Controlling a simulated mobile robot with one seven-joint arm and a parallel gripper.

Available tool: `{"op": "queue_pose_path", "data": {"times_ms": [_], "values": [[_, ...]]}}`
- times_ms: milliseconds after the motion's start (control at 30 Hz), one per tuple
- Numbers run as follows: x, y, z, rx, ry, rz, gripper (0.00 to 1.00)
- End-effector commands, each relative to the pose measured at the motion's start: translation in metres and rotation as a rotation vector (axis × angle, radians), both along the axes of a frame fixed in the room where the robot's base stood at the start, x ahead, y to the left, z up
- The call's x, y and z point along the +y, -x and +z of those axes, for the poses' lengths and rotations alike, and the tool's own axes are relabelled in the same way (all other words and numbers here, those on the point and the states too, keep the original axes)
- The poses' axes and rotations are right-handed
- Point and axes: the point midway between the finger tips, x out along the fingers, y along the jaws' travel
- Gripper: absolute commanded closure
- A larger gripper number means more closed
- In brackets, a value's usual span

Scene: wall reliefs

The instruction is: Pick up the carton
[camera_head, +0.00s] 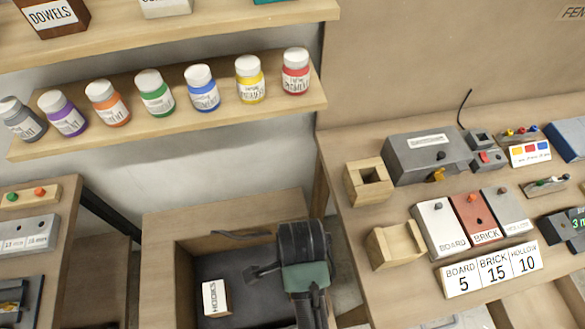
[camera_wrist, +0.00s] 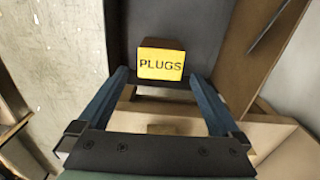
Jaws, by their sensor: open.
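A carton with a yellow PLUGS label (camera_wrist: 161,64) stands in the wrist view on a dark surface, just beyond and between my fingertips. My gripper (camera_wrist: 158,78) is open, with one blue finger on either side and nothing held. Whether a finger touches the carton I cannot tell. In the head view my gripper (camera_head: 256,272) hangs over an open wooden box (camera_head: 160,238) with a dark floor. A small carton with a white HOOKS label (camera_head: 215,298) lies in that box, left of my gripper. The PLUGS carton cannot be made out in the head view.
A shelf (camera_head: 200,115) with several coloured paint jars runs above the box. A right-hand table (camera_head: 350,235) holds wooden blocks, a grey case (camera_head: 425,158) and BOARD, BRICK and HOLLOW panels. Another table with small panels stands at the left. The box's wooden walls surround my gripper.

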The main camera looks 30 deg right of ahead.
Motion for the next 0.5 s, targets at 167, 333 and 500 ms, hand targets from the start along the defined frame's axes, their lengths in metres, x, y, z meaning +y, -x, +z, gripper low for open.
{"op": "queue_pose_path", "data": {"times_ms": [167,333,500], "values": [[0.0,0.0,-0.032,0.001,0.0,0.002,0.0],[0.0,-0.001,-0.046,-0.002,0.0,0.003,0.0],[0.0,0.0,-0.058,-0.001,0.0,0.003,0.0]]}}
